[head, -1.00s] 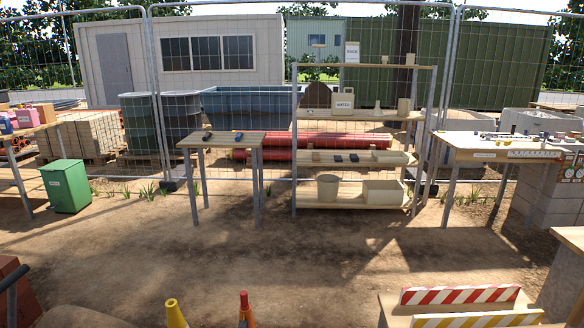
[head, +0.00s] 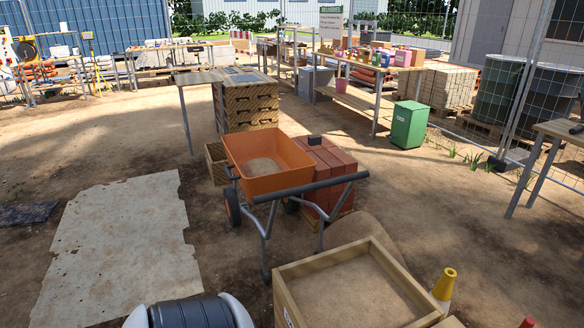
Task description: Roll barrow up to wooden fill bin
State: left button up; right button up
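An orange barrow (head: 264,150) stands on the dirt ahead in the head view, with sandy material in its tray. Its dark handle bar (head: 318,186) is on the near side, above grey legs. A dark wheel (head: 233,206) shows at its left. A square wooden bin (head: 422,306) full of sandy material stands in the near foreground, right of the barrow and apart from it. A smaller wooden crate (head: 215,164) sits just behind the barrow at its left. Neither of my grippers shows. A grey and white part of my own body shows at the bottom.
A red brick stack (head: 322,160) stands close beside the barrow on the right. Stacked wooden crates (head: 250,105) stand behind it. A pale sheet (head: 120,245) lies on the ground at left. Open dirt lies farther right.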

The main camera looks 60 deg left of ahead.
aim_at(274, 199)
jog(key=j+u, duration=0.15)
jog(key=u, duration=0.3)
jog(key=j+u, duration=0.2)
jog(key=u, duration=0.2)
jog(key=i+j+u, duration=0.1)
jog(key=u, duration=0.35)
jog(key=i+j+u, duration=0.3)
jog(key=j, duration=0.35)
jog(key=i+j+u, duration=0.3)
jog(key=i+j, duration=0.2)
jog(key=i, duration=0.05)
